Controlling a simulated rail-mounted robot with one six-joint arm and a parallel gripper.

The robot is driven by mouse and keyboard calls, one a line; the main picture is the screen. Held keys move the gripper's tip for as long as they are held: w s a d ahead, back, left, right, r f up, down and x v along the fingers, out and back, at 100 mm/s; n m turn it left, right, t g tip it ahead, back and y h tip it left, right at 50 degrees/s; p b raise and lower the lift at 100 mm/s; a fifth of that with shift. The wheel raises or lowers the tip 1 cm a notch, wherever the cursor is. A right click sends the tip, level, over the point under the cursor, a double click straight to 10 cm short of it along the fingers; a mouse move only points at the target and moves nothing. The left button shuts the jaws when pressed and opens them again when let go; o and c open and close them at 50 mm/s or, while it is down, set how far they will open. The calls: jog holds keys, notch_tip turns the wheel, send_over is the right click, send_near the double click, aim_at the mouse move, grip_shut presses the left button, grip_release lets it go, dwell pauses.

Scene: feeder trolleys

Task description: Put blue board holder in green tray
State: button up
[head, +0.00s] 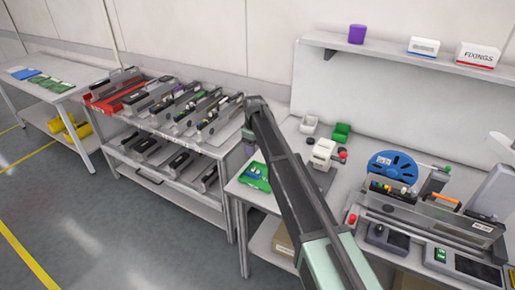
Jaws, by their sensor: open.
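A flat blue piece (24,73), which may be the blue board holder, lies beside green boards on the left table. I cannot make out its shape. A low green tray-like piece (255,176) with small pale and blue patches sits at the left edge of the right bench, partly behind my arm. A small green bin (341,131) stands farther back on that bench. I cannot tell for certain which is the green tray. My arm rises across the middle of the picture and bends near the trolley's right end. My gripper is not visible.
A feeder trolley (170,150) with several feeders and a red tray (112,92) stands left of the bench. The bench holds a blue reel (392,165) and machines. A shelf (400,50) hangs above it. Yellow bins (75,129) sit under the left table. Foreground floor is clear.

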jog(key=shift+f, duration=0.1)
jog(key=s+d+m, duration=0.4)
jog(key=s+d, duration=0.3)
jog(key=s, duration=0.4)
jog(key=s+d+m, duration=0.4)
jog(key=s+d, duration=0.4)
jog(key=s, duration=0.4)
jog(key=s+d+m, duration=0.4)
jog(key=s+d, duration=0.4)
jog(key=s, duration=0.4)
jog(key=shift+m, duration=0.4)
